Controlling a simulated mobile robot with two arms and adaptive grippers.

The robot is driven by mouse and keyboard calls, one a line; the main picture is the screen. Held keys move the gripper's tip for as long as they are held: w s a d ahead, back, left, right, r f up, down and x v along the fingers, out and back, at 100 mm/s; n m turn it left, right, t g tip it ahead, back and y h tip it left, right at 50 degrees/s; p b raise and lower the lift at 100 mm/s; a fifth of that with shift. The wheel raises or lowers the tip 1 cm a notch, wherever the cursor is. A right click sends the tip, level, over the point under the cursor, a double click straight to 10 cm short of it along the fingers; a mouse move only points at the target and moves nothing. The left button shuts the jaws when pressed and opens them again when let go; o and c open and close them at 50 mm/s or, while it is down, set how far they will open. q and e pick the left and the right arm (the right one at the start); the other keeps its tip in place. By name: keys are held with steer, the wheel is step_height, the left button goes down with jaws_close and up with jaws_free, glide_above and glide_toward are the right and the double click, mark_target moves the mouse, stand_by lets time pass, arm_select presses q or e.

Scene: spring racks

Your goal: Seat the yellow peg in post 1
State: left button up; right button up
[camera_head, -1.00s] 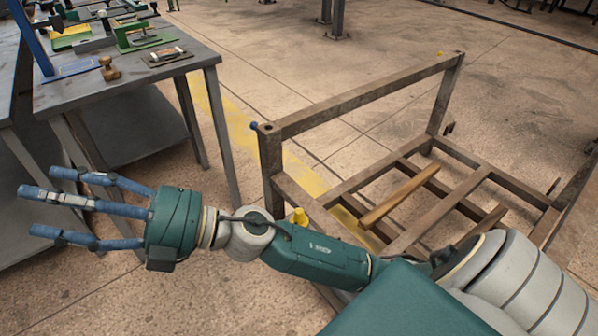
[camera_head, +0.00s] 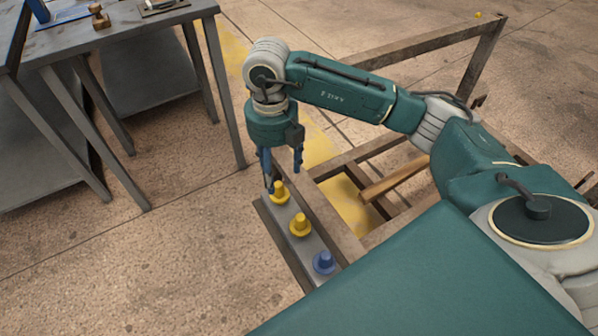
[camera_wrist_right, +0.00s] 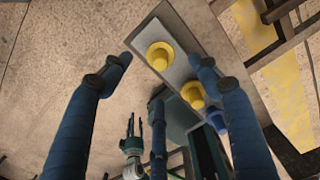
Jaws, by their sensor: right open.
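Two yellow pegs and a blue peg stand in a row on a narrow grey tray. In the head view, the far yellow peg (camera_head: 279,193) is under my right gripper (camera_head: 280,172), the second yellow peg (camera_head: 300,226) is nearer, and the blue peg (camera_head: 324,263) nearest. My right gripper points down, open and empty, fingers just above the far peg. In the right wrist view, that peg (camera_wrist_right: 160,56) shows between the spread fingers, the second (camera_wrist_right: 193,94) beside a finger. A small gripper, seemingly my left (camera_wrist_right: 132,140), shows below; its jaw state is unclear. Post 1 cannot be identified.
A brown metal rack frame (camera_head: 440,40) stands right of the tray, with a small yellow piece (camera_head: 478,15) on its far corner. A wooden bar (camera_head: 396,178) lies across its lower rails. A grey workbench (camera_head: 120,32) is at left, with open floor between.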

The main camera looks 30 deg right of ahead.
mark_target(279, 194)
steer(key=f, duration=0.4)
steer(key=shift+a+f+b, duration=0.3)
steer(key=shift+f, duration=0.1)
steer(key=f, duration=0.5)
steer(key=shift+d+f+b, duration=0.3)
steer(key=shift+d+b, duration=0.05)
arm_select(q)
steer(key=r, duration=0.1)
steer(key=w+r, duration=0.2)
steer(key=r, duration=0.1)
steer(key=shift+a, duration=0.1)
arm_select(e)
jaws_close()
